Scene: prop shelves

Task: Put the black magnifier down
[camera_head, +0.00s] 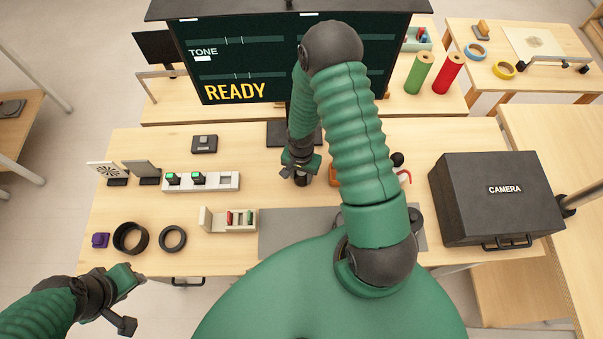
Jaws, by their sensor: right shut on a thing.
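My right gripper (301,171) is over the middle of the table and points down. It is shut on a small dark thing, which I take to be the black magnifier (301,181); it shows just below the fingers. The gripper hides most of it, and I cannot tell whether it touches the table. My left gripper (132,298) is open and empty, off the table's front left corner.
A screen (245,60) stands behind.

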